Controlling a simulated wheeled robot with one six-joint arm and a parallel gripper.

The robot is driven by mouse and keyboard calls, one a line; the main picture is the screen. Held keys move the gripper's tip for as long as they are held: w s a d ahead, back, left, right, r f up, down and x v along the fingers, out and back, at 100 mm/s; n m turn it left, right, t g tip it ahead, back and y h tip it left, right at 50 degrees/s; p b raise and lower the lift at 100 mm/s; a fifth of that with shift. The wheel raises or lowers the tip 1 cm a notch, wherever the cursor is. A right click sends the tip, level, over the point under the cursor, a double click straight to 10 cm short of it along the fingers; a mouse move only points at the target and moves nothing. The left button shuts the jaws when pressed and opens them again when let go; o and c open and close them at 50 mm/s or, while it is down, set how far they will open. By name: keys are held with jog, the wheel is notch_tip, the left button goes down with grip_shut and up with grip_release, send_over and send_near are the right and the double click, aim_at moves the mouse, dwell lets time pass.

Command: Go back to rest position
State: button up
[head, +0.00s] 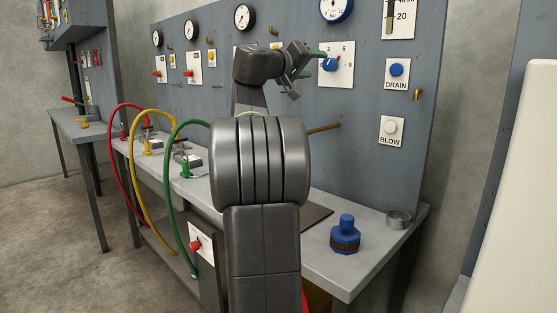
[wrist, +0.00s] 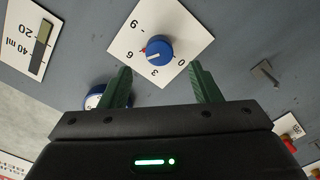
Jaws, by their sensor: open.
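My gripper (head: 314,64) is open in front of the panel, and in the wrist view its two green fingers (wrist: 160,72) stand apart with nothing between them. Straight ahead of the fingertips is a blue knob (wrist: 159,48) on a white dial plate marked 0, 3, 6 and 9. The same knob (head: 329,64) shows just right of the gripper in the head view. The fingers do not appear to touch it.
The grey bench (head: 330,269) runs along the gauge panel (head: 385,160). A round metal cup (head: 398,219) sits at its right corner. Red, yellow and green hoses (head: 171,160) arch on the left. A brass rod (head: 324,128) sticks out below the dial.

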aim_at(327, 65)
jog(key=p+x, duration=0.1)
jog(key=x, duration=0.7)
jog(key=shift+w+d, duration=0.1)
jog(key=shift+d, duration=0.05)
